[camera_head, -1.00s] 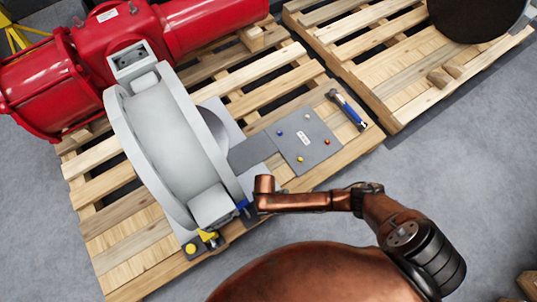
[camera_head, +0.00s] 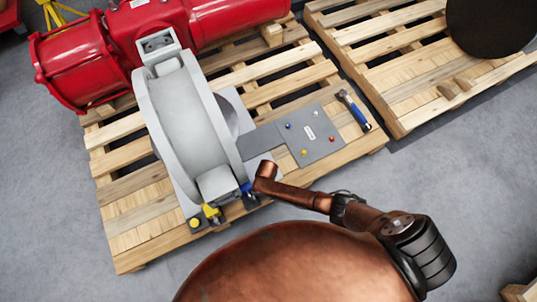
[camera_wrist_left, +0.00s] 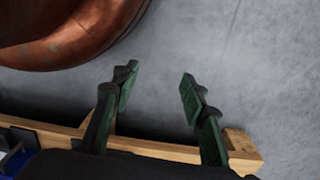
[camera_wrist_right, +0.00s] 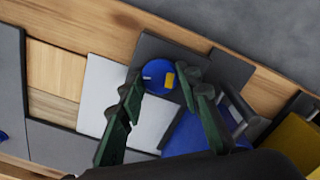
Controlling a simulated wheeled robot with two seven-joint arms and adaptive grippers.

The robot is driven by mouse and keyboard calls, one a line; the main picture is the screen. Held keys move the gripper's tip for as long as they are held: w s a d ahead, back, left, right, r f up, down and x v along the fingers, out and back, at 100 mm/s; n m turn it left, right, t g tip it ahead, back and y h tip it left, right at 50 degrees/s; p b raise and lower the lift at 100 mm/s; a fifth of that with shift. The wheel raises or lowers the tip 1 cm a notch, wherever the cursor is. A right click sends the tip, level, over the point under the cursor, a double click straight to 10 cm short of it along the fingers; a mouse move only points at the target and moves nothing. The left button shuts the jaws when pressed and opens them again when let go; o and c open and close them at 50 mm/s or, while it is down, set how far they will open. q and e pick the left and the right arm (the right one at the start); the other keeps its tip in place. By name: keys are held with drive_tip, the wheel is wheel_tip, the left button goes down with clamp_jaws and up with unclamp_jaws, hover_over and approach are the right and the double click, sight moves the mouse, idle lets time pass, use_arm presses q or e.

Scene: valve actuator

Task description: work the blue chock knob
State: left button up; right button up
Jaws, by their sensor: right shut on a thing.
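The blue chock knob (camera_wrist_right: 158,75) is round with a yellow mark and stands on a dark grey plate in the right wrist view. My right gripper (camera_wrist_right: 168,92) has its green fingers on either side of it and is shut on it. In the head view a blue part (camera_head: 248,189) shows at the foot of the grey valve housing (camera_head: 193,120), beside my right wrist; the right fingers are hidden there. My left gripper (camera_wrist_left: 156,84) is open and empty in the left wrist view, above grey floor near a wooden edge. It is not in the head view.
A grey panel (camera_head: 322,147) with small coloured knobs and a blue-handled tool (camera_head: 355,111) lie on the pallet (camera_head: 130,240). A yellow lever (camera_head: 211,210) and yellow knob (camera_head: 195,223) are left of the blue part. A red cylinder (camera_head: 90,65) lies behind.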

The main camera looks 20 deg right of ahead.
drive_tip(key=m+p, duration=0.3)
drive_tip(key=m, duration=0.3)
drive_tip(key=shift+a+r, duration=0.1)
drive_tip(key=shift+m, duration=0.7)
drive_tip(key=m, duration=0.2)
drive_tip(key=shift+m+p, duration=0.3)
drive_tip(key=shift+p, duration=0.1)
drive_tip(key=m, duration=0.2)
drive_tip(key=shift+m, duration=0.4)
drive_tip(key=m, duration=0.3)
drive_tip(key=shift+p, duration=0.3)
use_arm(q)
drive_tip(key=s+a+f, duration=0.2)
drive_tip(key=s+f, duration=0.5)
drive_tip(key=f, duration=0.4)
drive_tip(key=shift+s+a+f, duration=0.15)
drive_tip(key=shift+a+f, duration=0.05)
drive_tip(key=shift+a, duration=0.15)
use_arm(e)
drive_tip(key=shift+m, duration=1.4)
use_arm(q)
drive_tip(key=shift+w, duration=0.25)
use_arm(e)
drive_tip(key=shift+d, duration=0.2)
